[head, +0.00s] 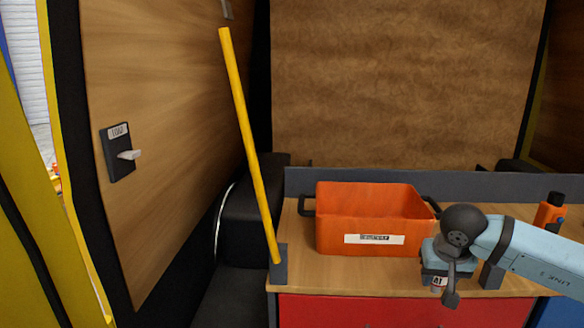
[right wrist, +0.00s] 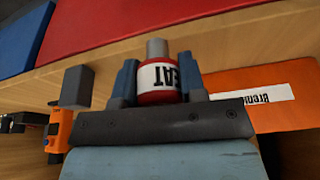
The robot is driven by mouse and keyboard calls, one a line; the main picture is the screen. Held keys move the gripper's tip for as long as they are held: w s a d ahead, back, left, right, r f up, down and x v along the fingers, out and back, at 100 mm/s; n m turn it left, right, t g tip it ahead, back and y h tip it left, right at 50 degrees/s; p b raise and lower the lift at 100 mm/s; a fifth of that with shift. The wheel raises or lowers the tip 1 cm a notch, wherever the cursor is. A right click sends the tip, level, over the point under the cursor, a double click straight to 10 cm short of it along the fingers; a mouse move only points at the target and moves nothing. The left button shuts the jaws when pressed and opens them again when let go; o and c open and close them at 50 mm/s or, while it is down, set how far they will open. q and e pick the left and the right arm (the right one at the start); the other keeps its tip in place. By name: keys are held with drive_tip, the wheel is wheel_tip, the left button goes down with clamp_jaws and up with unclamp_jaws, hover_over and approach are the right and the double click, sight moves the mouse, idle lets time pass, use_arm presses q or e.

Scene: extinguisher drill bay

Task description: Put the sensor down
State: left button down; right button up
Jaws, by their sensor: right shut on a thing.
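The sensor (right wrist: 160,82) is a small cylinder with a red band, a white label and a grey tip. In the right wrist view it sits between the two fingers of my right gripper (right wrist: 158,88), which is shut on it. In the head view my right gripper (head: 438,277) is over the front part of the wooden bench top (head: 345,275), right of and in front of the orange bin. My left gripper is not in view.
The orange bin (head: 345,215) with black handles stands on the bench. A small grey block (head: 491,275) is close right of the gripper. An orange, black-topped object (head: 550,212) stands at the right. A yellow bar (head: 250,145) rises at the bench's left end.

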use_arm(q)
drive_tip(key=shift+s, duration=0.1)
use_arm(e)
drive_tip(key=s+a+f+n, duration=0.1)
drive_tip(key=a+f+n, duration=0.1)
drive_tip(key=a+f, duration=0.4)
drive_tip(key=shift+s+a+n+y, duration=0.4)
drive_tip(key=shift+a, duration=0.75)
drive_tip(key=shift+d+f, duration=0.1)
drive_tip(key=shift+f, duration=0.05)
